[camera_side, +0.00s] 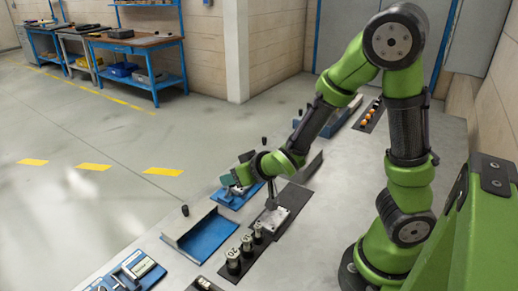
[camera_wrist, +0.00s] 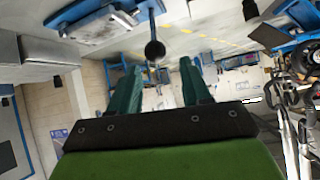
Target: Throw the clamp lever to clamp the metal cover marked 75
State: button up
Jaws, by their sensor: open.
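My gripper (camera_side: 230,179) is low over a blue clamp fixture (camera_side: 236,199) in the middle of the bench in the side view. In the wrist view my gripper (camera_wrist: 161,68) has its two teal fingers apart with nothing held between them. A lever with a dark ball knob (camera_wrist: 155,50) extends from a blue fixture (camera_wrist: 90,14). The knob appears between the fingertip lines; I cannot tell whether a finger touches it. No marking 75 is legible, and the cover cannot be made out for sure.
A blue tray with a raised wall (camera_side: 205,238) is in front of the fixture. Dark numbered cylinders (camera_side: 234,262) and a metal plate with an upright post (camera_side: 270,219) stand nearby. Another blue device (camera_side: 128,273) is at the front left. The open floor is beyond the bench.

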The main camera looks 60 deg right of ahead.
jog(key=shift+r, duration=2)
